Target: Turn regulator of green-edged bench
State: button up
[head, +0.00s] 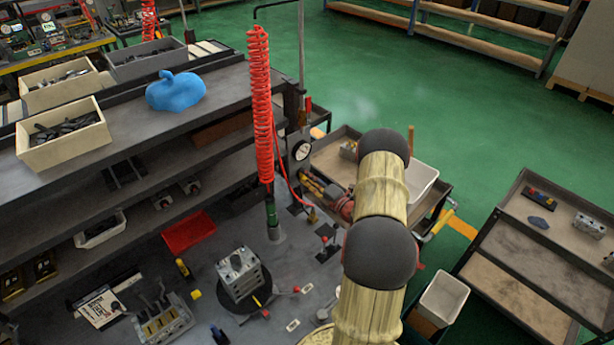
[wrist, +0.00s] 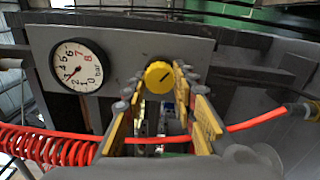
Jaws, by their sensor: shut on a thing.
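The regulator knob (wrist: 158,77) is yellow and round with a dark mark on its face, on a grey panel (wrist: 205,50) in the wrist view. My gripper (wrist: 157,82) is shut on the knob, with one yellow-padded finger at each side of it. A white pressure gauge (wrist: 81,67) with a red and black scale sits left of the knob; it also shows in the head view (head: 301,150). In the head view my sleeved arm reaches toward the bench (head: 315,270), and my gripper and the knob cannot be made out there. I see no clear green edge on the bench.
A red coiled hose (head: 260,105) hangs by the gauge; its straight run (wrist: 250,122) crosses near my fingers in the wrist view. A metal valve block (head: 240,272) stands on the bench. A cart (head: 540,260) stands at right. Green floor (head: 460,120) is open behind.

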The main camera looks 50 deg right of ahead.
jog(key=shift+m, duration=0.7)
jog(key=shift+p, duration=0.3)
jog(key=o, duration=1.1)
jog(key=shift+d, duration=0.1)
jog(key=shift+o, duration=0.3)
jog(key=shift+s, duration=0.1)
jog(key=s+a, duration=0.1)
jog(key=s, duration=1)
jog(key=shift+s+a, duration=0.2)
jog(key=shift+s, duration=0.2)
